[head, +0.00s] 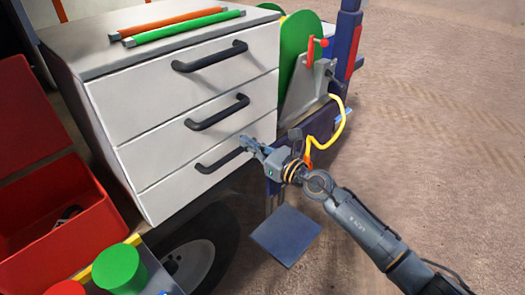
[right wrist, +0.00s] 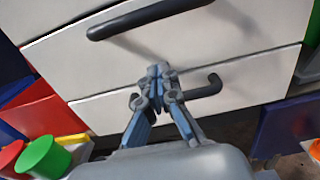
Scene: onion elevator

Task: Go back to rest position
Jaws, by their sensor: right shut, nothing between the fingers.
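My right gripper (head: 247,143) is shut and empty. In the head view its fingertips are in front of the right end of the bottom drawer handle (head: 222,158). In the right wrist view the closed fingers (right wrist: 158,75) point at the white cabinet (right wrist: 220,75), with the bottom handle (right wrist: 206,88) partly hidden behind them. I cannot tell whether the fingers touch the handle. The three drawers of the cabinet (head: 120,112) look closed. My left gripper is not in view.
A red open box (head: 60,235) stands at left, near green (head: 119,268) and red (head: 66,288) round objects. A wheel (head: 193,262) is under the cabinet. A blue post (head: 346,40), a yellow cable (head: 336,135) and a grey-blue plate (head: 286,236) are near my right arm. Open ground lies to the right.

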